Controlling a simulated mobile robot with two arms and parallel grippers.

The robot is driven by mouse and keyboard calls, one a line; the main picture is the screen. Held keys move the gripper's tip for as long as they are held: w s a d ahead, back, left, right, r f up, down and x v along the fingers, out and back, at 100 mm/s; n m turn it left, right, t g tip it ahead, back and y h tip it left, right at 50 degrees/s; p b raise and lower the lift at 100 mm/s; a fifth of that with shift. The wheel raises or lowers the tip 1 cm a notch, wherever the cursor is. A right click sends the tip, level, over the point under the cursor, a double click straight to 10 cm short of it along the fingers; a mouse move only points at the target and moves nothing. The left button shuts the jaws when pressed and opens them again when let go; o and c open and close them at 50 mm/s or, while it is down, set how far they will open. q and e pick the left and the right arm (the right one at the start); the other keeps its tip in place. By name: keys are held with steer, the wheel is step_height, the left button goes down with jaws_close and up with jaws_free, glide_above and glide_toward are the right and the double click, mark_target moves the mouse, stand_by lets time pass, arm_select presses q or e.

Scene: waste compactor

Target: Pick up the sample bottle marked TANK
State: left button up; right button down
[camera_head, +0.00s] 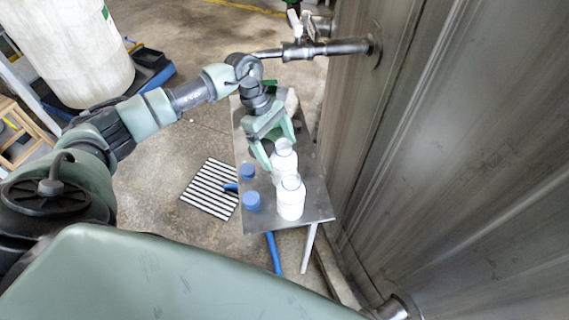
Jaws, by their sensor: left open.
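Two white bottles stand upright on a small metal table (264,222): a nearer bottle (291,200) and a farther bottle (284,162). No lettering can be read on either, so I cannot tell which is marked TANK. My left gripper (277,148) is open and points down at the farther bottle. Its fingers are close to that bottle's neck; I cannot tell whether they touch it. My right gripper is not in view.
Two blue caps, a nearer one (252,202) and a farther one (247,172), sit left of the bottles. A pipe with a valve (300,48) juts from the metal wall (440,170) above the table's far end. A striped grate (211,189) lies on the floor.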

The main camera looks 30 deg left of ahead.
arm_select(q)
steer(key=x, duration=0.1)
steer(key=p+x, duration=0.1)
steer(key=x, duration=0.1)
steer(key=shift+s+d+f, duration=0.1)
steer(key=shift+d+f, duration=0.1)
steer(key=shift+d, duration=0.15)
steer(key=shift+d+f, duration=0.15)
steer(key=shift+f, duration=0.25)
steer(key=shift+c, duration=0.3)
steer(key=c, duration=1.4)
steer(key=shift+r, duration=0.1)
